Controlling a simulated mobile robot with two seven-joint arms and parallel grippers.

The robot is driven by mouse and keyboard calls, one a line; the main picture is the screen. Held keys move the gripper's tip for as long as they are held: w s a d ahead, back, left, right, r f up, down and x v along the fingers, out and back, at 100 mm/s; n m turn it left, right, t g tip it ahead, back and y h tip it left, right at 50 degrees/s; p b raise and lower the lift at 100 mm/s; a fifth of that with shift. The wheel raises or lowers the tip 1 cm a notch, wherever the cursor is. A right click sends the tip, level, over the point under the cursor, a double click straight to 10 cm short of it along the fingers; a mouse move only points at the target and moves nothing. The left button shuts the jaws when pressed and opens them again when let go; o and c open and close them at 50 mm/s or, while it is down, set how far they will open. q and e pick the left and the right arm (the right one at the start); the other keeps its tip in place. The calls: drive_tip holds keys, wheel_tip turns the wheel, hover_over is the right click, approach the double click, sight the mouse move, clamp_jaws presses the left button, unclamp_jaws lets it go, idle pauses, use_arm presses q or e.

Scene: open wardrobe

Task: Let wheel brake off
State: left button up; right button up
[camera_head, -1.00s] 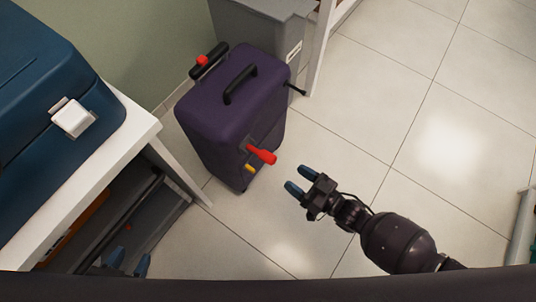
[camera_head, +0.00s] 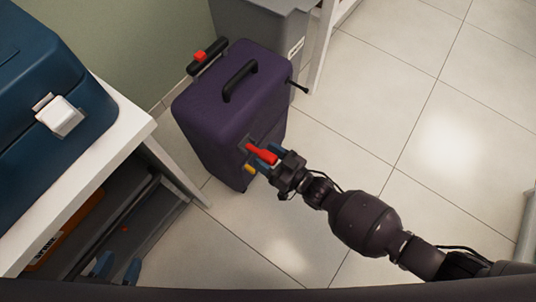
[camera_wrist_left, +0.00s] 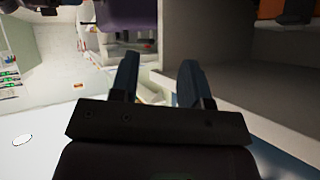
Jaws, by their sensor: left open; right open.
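A purple suitcase (camera_head: 225,110) stands upright on the floor, with a black top handle (camera_head: 240,83). A red lever (camera_head: 262,153) sticks out from the lower part of its side, and a small yellow part (camera_head: 250,169) sits below it. I take the red lever to be the wheel brake.
A white shelf (camera_head: 135,125) at the left carries a blue case (camera_head: 50,90) with a white latch. An orange box (camera_head: 65,235) lies on the lower shelf. A grey bin (camera_head: 265,25) stands behind the suitcase. The tiled floor (camera_head: 440,130) to the right is clear.

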drive_tip(key=shift+c, duration=0.3)
clamp_jaws()
drive_tip(key=shift+r, duration=0.1)
